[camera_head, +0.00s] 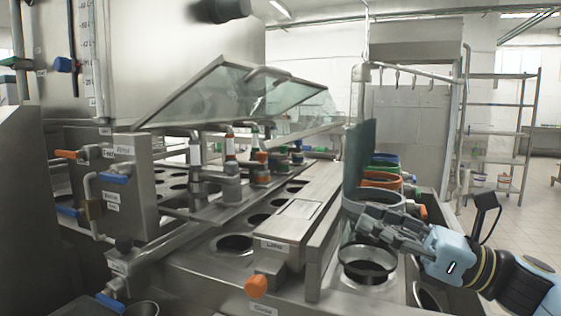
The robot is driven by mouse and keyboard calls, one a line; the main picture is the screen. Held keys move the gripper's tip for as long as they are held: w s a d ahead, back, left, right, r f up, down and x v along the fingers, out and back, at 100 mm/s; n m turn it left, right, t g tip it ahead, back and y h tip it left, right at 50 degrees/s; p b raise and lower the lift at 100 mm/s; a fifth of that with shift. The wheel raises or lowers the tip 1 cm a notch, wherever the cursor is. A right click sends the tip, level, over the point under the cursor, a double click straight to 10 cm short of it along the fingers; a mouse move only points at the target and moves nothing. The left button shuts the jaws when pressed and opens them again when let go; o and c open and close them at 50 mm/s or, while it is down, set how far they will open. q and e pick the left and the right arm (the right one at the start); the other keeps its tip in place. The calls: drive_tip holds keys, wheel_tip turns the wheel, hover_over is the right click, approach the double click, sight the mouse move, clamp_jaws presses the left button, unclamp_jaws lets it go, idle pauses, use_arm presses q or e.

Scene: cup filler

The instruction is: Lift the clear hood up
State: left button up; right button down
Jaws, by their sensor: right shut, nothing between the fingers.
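The clear hood (215,98) is a tilted glass panel in a metal frame over the filling machine, left of centre. It slopes up from its lower left edge, and a grey bar handle (268,74) sits near its top. My right gripper (362,216) is at the lower right, above the machine's right edge, beside a round ring-like opening. Its fingers are shut and hold nothing. It is well apart from the hood, to the right of and below it. My left gripper is not in view.
A steel box with an orange knob (257,286) stands at front centre. Blue and orange valve handles (114,178) stick out at the left. Coloured rings (381,180) lie behind my right gripper. Open floor and a shelf rack (497,130) are at the right.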

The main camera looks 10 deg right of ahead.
drive_tip(key=r+p+x, duration=0.1)
drive_tip(key=p+x, duration=0.2)
drive_tip(key=x, duration=0.5)
drive_tip(key=r+p+x, duration=0.1)
drive_tip(key=p+x, duration=0.2)
drive_tip(key=x, duration=0.5)
drive_tip(key=shift+r, duration=0.35)
drive_tip(key=shift+d, duration=0.1)
